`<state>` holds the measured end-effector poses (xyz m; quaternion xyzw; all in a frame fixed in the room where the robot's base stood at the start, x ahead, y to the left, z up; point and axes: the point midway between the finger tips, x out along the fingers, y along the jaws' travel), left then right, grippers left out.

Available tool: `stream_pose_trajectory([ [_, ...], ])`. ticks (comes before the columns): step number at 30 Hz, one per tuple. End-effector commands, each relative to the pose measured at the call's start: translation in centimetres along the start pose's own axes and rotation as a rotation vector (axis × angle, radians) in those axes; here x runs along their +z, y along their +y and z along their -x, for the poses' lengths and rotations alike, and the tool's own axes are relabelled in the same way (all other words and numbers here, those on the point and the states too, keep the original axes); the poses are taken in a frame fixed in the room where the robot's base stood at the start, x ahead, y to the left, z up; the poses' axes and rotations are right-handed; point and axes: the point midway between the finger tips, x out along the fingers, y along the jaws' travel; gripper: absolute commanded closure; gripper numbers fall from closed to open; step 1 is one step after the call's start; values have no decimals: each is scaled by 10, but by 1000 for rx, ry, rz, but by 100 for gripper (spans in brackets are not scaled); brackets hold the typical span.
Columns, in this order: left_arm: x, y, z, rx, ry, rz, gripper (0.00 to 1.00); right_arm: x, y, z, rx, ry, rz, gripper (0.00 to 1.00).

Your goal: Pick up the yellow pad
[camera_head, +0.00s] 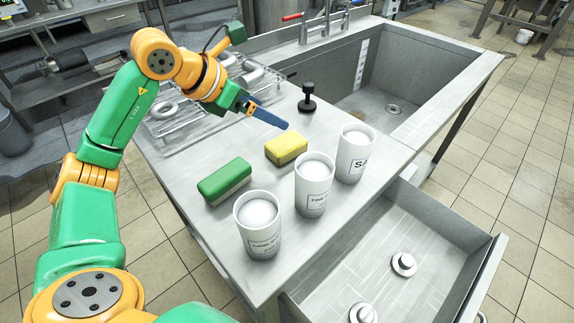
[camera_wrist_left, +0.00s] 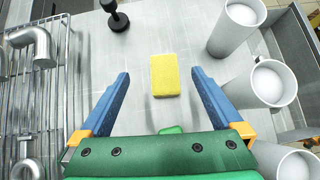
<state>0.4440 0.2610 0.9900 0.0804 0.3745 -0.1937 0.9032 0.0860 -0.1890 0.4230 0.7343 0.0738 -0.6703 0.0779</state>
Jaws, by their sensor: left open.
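My left gripper (camera_head: 270,117) is above the counter, just behind the yellow pad, and touches nothing. In the left wrist view my left gripper (camera_wrist_left: 160,75) has its two blue fingers wide apart with nothing between them at the tips. My right gripper is not in view.
A green pad (camera_head: 224,181) lies left of the yellow one. White canisters (camera_head: 313,184) stand close on its right and front. A black stamp-like tool (camera_head: 307,98) stands behind it. A wire rack (camera_head: 170,125), a sink (camera_head: 390,85) and an open drawer (camera_head: 385,255) surround the counter.

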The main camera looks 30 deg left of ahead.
Motion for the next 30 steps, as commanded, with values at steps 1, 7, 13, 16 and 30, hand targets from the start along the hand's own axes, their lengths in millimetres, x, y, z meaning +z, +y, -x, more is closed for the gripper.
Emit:
stream_pose_trajectory([
  [1,-22,0,-22,0,0,0,0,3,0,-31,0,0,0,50],
  [7,-46,0,-46,0,0,0,0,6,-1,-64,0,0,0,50],
  [13,-41,-2,-66,-4,2,0,0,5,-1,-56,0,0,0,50],
  [16,-39,-7,-85,-6,2,1,0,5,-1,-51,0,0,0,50],
  [30,-40,-6,-114,0,0,0,22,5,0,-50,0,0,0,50],
])
